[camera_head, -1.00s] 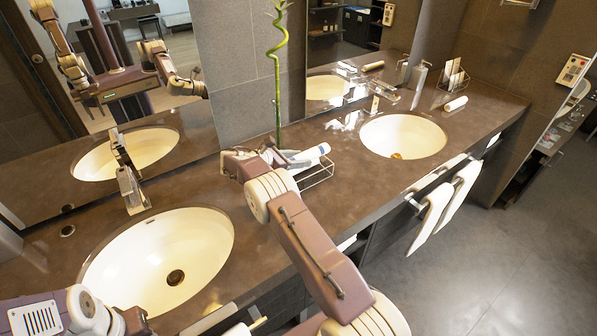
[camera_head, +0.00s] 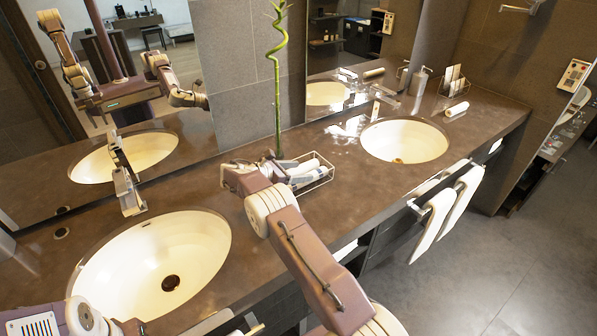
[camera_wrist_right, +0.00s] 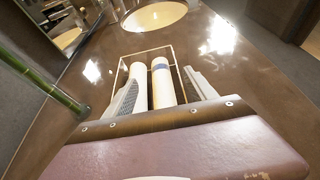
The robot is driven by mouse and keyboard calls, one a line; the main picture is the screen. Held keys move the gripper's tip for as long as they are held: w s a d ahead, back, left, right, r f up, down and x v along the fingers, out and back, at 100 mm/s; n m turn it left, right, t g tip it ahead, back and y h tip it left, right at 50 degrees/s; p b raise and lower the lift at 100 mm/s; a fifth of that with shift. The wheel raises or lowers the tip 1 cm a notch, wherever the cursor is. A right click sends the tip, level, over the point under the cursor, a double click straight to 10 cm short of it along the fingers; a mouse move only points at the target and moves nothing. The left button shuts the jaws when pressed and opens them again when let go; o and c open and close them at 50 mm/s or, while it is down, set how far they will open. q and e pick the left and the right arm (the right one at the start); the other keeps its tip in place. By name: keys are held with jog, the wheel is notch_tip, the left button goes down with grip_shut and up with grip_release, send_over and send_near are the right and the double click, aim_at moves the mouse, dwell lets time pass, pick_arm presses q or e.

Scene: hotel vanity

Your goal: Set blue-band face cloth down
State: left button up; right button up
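The blue-band face cloth (camera_wrist_right: 161,82) is a white roll with a blue band near its far end. In the right wrist view it lies lengthwise in a wire basket (camera_wrist_right: 172,48), beside a plain white roll (camera_wrist_right: 137,86). My right gripper (camera_wrist_right: 160,88) is open, its fingers apart on the outer sides of the two rolls. In the head view my right gripper (camera_head: 285,172) is low at the left end of the basket (camera_head: 318,183). The cloth's near end is hidden behind the gripper body in the wrist view. My left gripper is not in view; only its arm shows at lower left.
A green bamboo stalk (camera_head: 277,75) stands close behind my right gripper. Basins lie to the left (camera_head: 150,262) and right (camera_head: 404,140). Another white roll (camera_head: 456,109) lies on the far counter. Towels (camera_head: 448,207) hang at the front edge. The counter right of the basket is clear.

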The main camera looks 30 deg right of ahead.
jog(key=shift+r, duration=0.35)
jog(key=v, duration=1.2)
jog(key=shift+r, duration=0.3)
jog(key=s+f+m+y, duration=0.2)
jog(key=s, duration=0.1)
jog(key=s+a+f+m+y, duration=0.1)
jog(key=s+m+y, duration=0.1)
jog(key=s+y, duration=0.1)
jog(key=s+a+f+m+y, duration=0.1)
jog(key=s+f+m+y, duration=0.1)
jog(key=s, duration=0.3)
jog(key=shift+a+f+g+y, duration=0.25)
jog(key=shift+f+g+y, duration=0.1)
jog(key=shift+y, duration=0.15)
jog(key=s+a+f+m+y, duration=0.1)
jog(key=s+a+m+y, duration=0.2)
jog(key=s+m, duration=0.3)
jog(key=s+a+f+m+y, duration=0.1)
jog(key=s+a+m+y, duration=0.1)
jog(key=s+m, duration=0.5)
jog(key=s+a+t, duration=0.1)
jog(key=s, duration=0.5)
jog(key=shift+s+f+y, duration=0.25)
jog(key=shift+f+y, duration=0.15)
jog(key=shift+a, duration=0.15)
